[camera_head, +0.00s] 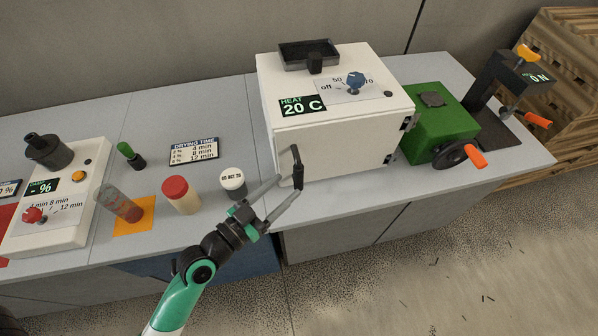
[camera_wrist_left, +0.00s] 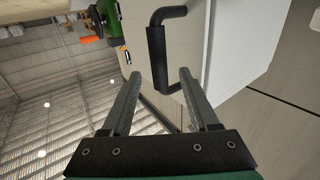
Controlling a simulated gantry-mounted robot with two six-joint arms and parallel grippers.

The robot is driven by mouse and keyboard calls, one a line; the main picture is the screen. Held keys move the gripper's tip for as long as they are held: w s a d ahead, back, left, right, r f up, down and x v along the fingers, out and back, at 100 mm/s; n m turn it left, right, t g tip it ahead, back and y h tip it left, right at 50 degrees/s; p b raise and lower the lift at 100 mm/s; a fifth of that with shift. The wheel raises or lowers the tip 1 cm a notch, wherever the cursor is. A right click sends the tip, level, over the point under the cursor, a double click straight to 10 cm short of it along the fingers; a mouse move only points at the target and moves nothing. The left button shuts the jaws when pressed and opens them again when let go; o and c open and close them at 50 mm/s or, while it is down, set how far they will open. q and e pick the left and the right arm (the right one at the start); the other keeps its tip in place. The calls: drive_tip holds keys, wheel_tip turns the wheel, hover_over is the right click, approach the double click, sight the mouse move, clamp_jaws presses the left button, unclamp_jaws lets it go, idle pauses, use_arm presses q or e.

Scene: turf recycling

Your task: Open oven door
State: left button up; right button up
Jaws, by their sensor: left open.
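The white oven (camera_head: 340,148) stands on the bench, its front door facing me and closed. Its display reads HEAT 20 C. A black bar handle (camera_head: 297,168) sits at the left side of the door. My left gripper (camera_head: 283,190) is open at the handle, with its fingers pointing toward it. In the left wrist view the handle (camera_wrist_left: 157,58) lies ahead of and between the two open fingers (camera_wrist_left: 160,85); I cannot tell whether they touch it. The door's hinges show at its right edge. My right gripper is not in view.
A green machine (camera_head: 438,118) with an orange-handled crank stands close to the oven's right.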

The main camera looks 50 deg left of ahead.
sight(295, 180)
use_arm(q)
drive_tip(key=w, duration=0.5)
drive_tip(key=shift+w+a, duration=0.15)
drive_tip(key=shift+w, duration=0.25)
clamp_jaws()
idle(0.9)
